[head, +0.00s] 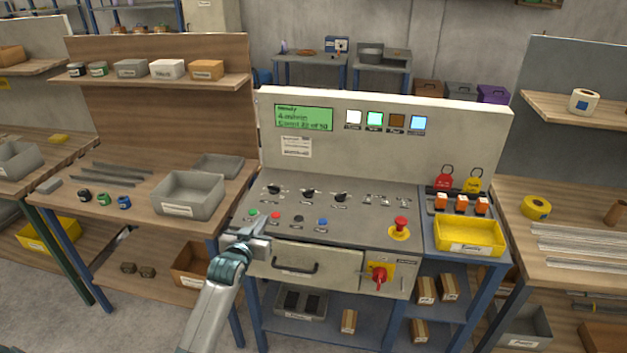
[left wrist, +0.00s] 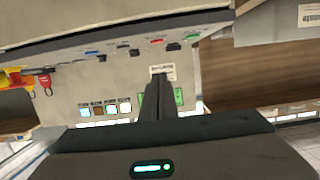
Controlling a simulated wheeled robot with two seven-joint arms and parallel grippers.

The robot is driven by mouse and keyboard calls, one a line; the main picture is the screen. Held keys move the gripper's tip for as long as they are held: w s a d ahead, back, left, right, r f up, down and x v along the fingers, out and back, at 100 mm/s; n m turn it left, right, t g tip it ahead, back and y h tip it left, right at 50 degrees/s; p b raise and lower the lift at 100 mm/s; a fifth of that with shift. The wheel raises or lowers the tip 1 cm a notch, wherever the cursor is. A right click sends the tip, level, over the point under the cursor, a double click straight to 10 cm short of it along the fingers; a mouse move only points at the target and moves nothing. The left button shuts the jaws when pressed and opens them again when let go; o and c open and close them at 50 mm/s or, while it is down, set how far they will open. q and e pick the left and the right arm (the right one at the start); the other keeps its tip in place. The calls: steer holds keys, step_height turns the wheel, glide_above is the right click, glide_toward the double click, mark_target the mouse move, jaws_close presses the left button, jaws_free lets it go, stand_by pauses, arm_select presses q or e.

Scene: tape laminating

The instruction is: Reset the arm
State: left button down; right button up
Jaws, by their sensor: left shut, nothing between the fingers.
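My left gripper (head: 262,232) is shut and empty in the head view. It is at the front left edge of the control console (head: 345,205), close to the green and red buttons; I cannot tell whether it touches. Its closed fingers (left wrist: 160,100) also show in the left wrist view, pointing toward the console's back panel, which appears upside down there. My right gripper is in neither view.
A grey bin (head: 188,207) stands on the left bench. A yellow tray (head: 470,252) and a red emergency knob (head: 400,224) are on the console's right. A drawer handle (head: 295,268) and a red rotary switch (head: 379,275) stick out in front.

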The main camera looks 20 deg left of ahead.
arm_select(q)
steer(key=s+d+f+m+g+h, duration=0.1)
steer(key=s+d+f+m+g, duration=0.15)
steer(key=s+d+f, duration=0.55)
steer(key=s+d+f+m+g+h, duration=0.1)
steer(key=s+d+g, duration=0.3)
steer(key=s, duration=0.8)
steer(key=s+d+f+g+h, duration=0.1)
steer(key=s+d+f+g, duration=0.1)
steer(key=s+d, duration=0.65)
steer(key=s+d+f+m+g+h, duration=0.1)
steer(key=s+d+g, duration=0.2)
steer(key=s, duration=1.1)
step_height(320, 180, down, 32)
steer(key=s+r+g+b, duration=0.1)
steer(key=b, duration=0.3)
steer(key=s+a+f+b, duration=0.1)
steer(key=s+f+b, duration=0.1)
steer(key=s+f, duration=0.7)
steer(key=s+a+f+g+b, duration=0.1)
steer(key=s+a+f+b, duration=0.1)
steer(key=s+f, duration=0.7)
step_height(320, 180, down, 5)
steer(key=shift+s+f+y+b, duration=0.15)
steer(key=shift+s+y+b, duration=0.15)
steer(key=shift+b, duration=0.05)
